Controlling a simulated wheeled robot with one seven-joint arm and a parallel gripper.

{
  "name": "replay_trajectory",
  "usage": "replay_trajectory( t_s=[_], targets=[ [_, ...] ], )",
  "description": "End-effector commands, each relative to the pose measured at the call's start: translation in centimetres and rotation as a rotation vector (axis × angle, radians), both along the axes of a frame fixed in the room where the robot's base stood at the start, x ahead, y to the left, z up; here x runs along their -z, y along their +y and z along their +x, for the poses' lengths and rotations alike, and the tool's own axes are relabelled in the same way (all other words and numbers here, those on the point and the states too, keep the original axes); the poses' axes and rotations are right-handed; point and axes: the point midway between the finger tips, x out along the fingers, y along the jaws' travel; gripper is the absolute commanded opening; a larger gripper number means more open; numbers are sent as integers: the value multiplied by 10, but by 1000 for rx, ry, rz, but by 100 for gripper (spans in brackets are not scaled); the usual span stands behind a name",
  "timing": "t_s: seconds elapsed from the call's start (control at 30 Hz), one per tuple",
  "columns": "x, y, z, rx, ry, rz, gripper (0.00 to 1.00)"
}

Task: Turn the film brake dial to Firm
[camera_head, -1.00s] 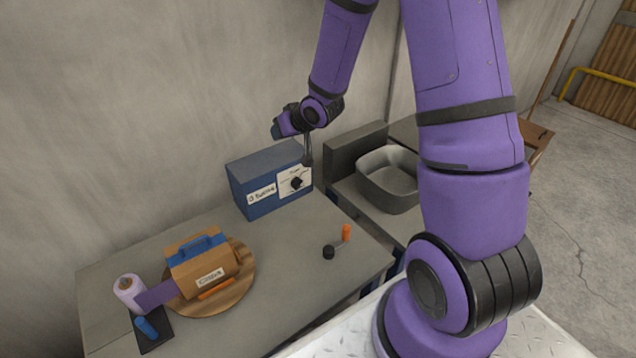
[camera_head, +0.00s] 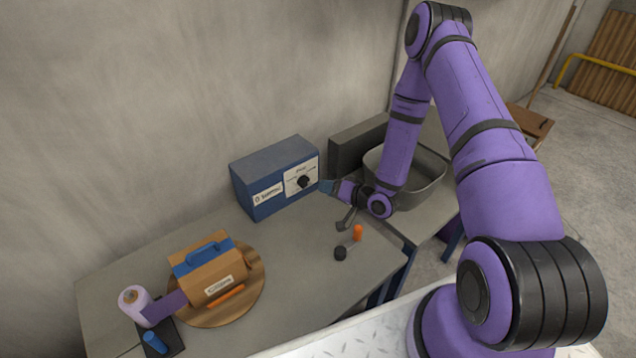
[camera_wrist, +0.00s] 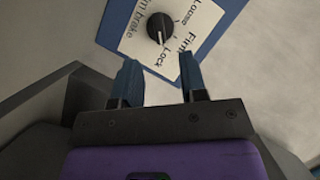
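The film brake dial (camera_head: 303,181) is a black knob on the white label panel of a blue box (camera_head: 262,178). In the wrist view the dial (camera_wrist: 159,28) shows ahead of my gripper, with Loose, Firm and Lock printed around it. A pale mark on the knob seems to point toward Lock, but it is small. My gripper (camera_wrist: 162,75) is open and empty, its two blue fingertips apart and short of the dial. In the head view my gripper (camera_head: 327,186) is just right of the panel, not touching the knob.
A grey bin (camera_head: 430,175) is behind my wrist. A cardboard box (camera_head: 205,270) on a round wooden board and a film roll (camera_head: 135,302) are at the left.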

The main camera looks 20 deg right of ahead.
Motion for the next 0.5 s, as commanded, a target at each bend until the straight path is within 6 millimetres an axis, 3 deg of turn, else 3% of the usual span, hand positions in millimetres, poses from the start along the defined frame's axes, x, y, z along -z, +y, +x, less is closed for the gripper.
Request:
replay_trajectory(
  t_s=[0.5],
  targets=[
    [16,35,47,-1,-2,3,39]
  ],
)
